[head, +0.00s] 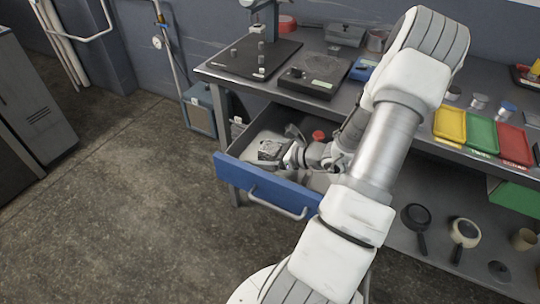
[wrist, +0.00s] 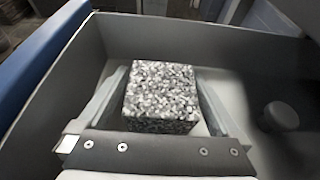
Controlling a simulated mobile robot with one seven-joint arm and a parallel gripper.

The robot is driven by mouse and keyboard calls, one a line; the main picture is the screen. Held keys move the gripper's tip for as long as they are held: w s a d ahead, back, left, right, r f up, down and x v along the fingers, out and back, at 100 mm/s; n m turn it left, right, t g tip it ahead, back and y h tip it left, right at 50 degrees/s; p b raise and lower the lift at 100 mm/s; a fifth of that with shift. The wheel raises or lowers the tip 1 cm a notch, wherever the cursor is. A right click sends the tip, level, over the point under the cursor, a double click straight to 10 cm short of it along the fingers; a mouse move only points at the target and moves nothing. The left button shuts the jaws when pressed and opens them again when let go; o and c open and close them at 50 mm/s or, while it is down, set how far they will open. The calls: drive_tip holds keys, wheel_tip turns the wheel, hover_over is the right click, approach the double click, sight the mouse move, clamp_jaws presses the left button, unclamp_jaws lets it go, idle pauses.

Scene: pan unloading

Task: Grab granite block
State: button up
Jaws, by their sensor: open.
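The granite block (wrist: 160,95) is a speckled black, white and grey cube on the grey floor of the open drawer (head: 262,187). In the wrist view it sits between the two fingers of my gripper (wrist: 161,82), with a narrow gap visible on each side. My gripper is open and has not closed on the block. In the head view my gripper (head: 282,154) reaches down into the drawer, and the block (head: 269,149) shows at its tip. The block's lower near side is partly hidden by the gripper body.
Drawer walls (wrist: 225,42) rise around the block. A small round grey object (wrist: 281,115) stands to the right in the drawer, and a red-topped item (head: 318,135) lies further back. The workbench (head: 222,76) overhangs the drawer, with a black plate (head: 247,59) and scale (head: 315,74) above.

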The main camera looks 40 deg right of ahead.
drive_tip(key=shift+c, duration=0.2)
clamp_jaws()
drive_tip(key=shift+r, duration=0.15)
idle(0.3)
